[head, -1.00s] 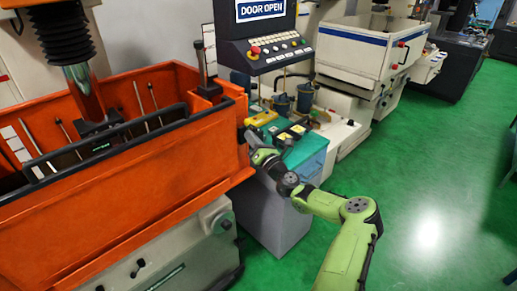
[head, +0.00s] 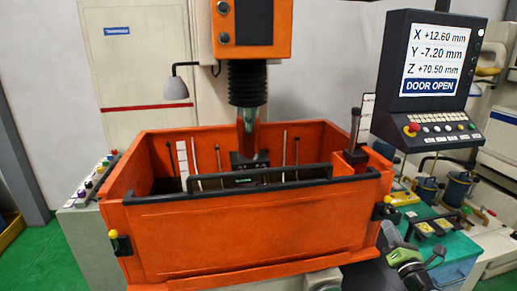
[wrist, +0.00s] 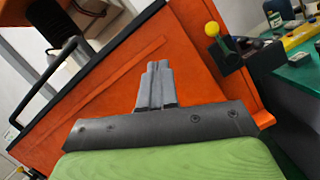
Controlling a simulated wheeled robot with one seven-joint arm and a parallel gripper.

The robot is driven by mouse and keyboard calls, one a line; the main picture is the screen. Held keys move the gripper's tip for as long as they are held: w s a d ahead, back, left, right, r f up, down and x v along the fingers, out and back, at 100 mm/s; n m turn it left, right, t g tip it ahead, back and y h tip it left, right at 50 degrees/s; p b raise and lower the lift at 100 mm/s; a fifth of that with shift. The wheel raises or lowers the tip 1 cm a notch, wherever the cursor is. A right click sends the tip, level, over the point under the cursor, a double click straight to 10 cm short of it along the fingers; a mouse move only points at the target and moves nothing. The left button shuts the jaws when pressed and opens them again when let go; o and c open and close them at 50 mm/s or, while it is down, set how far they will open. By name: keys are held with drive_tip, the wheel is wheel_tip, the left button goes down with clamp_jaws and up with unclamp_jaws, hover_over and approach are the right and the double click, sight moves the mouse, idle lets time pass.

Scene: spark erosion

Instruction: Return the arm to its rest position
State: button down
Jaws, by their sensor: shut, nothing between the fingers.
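My gripper (head: 390,233) is at the lower right of the head view, by the right front corner of the orange tank (head: 250,238). Only a short part of my green arm shows below it. In the wrist view my gripper (wrist: 156,72) has its two grey fingers together with nothing between them. They point at the tank's orange front panel (wrist: 100,90); the picture does not show whether they touch it.
A latch with a yellow knob (wrist: 212,29) sits at the tank's right corner. A teal bench (head: 455,248) with small items stands on the right, below the control panel (head: 425,80) reading DOOR OPEN. A lamp (head: 176,88) hangs behind the tank. Green floor (head: 45,262) shows at left.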

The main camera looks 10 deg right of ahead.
drive_tip(key=w+a+f+n+g+y, duration=0.1)
drive_tip(key=w+a+n+g+y, duration=0.2)
drive_tip(key=a+n+y, duration=0.65)
drive_tip(key=s+a+f+n+g+b, duration=0.1)
drive_tip(key=s+a+f+n+g, duration=0.1)
drive_tip(key=a+n+g, duration=0.6)
drive_tip(key=s+a+f+n+g+b, duration=0.1)
drive_tip(key=s+a+f+n+g, duration=0.15)
drive_tip(key=a+n, duration=0.7)
drive_tip(key=s+a+r+n+h, duration=0.1)
drive_tip(key=s+r+n+h, duration=0.1)
drive_tip(key=s+n, duration=0.3)
drive_tip(key=s+a+r+n+g+h+b, duration=0.1)
drive_tip(key=s+n, duration=0.4)
drive_tip(key=s, duration=0.9)
drive_tip(key=s+a+r+n+h+b, duration=0.1)
drive_tip(key=s+a+r+n+h, duration=0.2)
drive_tip(key=s, duration=0.7)
drive_tip(key=shift+s+r+n+g+h, duration=0.25)
drive_tip(key=shift+r+n+g+h, duration=0.1)
drive_tip(key=shift+r+n+h, duration=0.65)
drive_tip(key=shift+d+f, duration=0.1)
